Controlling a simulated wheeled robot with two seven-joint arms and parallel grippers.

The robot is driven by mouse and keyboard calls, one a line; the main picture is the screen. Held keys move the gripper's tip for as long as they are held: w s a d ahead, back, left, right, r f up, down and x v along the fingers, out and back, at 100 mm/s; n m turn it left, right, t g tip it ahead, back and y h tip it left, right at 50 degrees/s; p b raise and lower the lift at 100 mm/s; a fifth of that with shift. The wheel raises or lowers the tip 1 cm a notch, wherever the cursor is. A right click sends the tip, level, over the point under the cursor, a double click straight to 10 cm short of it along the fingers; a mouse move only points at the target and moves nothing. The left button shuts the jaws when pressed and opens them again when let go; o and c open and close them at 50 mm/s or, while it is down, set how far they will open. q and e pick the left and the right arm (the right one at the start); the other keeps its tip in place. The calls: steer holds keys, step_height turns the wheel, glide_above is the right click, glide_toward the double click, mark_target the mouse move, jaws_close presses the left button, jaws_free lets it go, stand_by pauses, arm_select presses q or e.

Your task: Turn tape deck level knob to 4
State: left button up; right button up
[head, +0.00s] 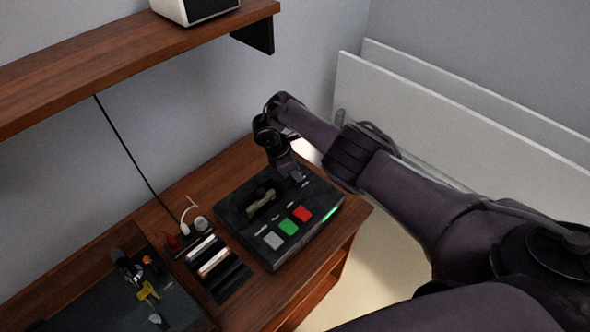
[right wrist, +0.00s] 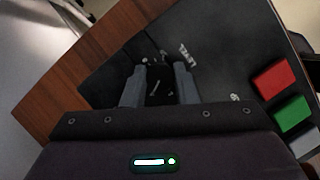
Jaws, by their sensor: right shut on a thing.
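The black tape deck (head: 243,232) sits on the wooden cabinet top, with grey, green and red buttons along its front. My right gripper (head: 293,176) reaches down onto the back right corner of the deck. In the right wrist view its two fingers (right wrist: 160,84) stand on either side of the dark level knob (right wrist: 155,89), beside the word LEVEL. The gripper is shut on the knob. The knob is hardly told from the dark deck, and its pointer and setting cannot be read. The head view hides the knob behind the gripper. My left gripper is not in view.
A wooden shelf (head: 120,62) juts from the wall above, with a white box (head: 196,8) on it. A dark tray (head: 95,300) with keys (head: 148,291) and a rack of cassettes (head: 213,262) lie left of the deck. A white panel (head: 450,125) stands at right.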

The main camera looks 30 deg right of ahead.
mark_target(286, 179)
steer(key=shift+w+d+r, duration=0.1)
steer(key=shift+r, duration=0.05)
steer(key=o, duration=1)
steer(key=v, duration=0.7)
steer(key=shift+a+r+p, duration=0.25)
steer(key=shift+r+p, duration=0.05)
steer(key=shift+p, duration=0.1)
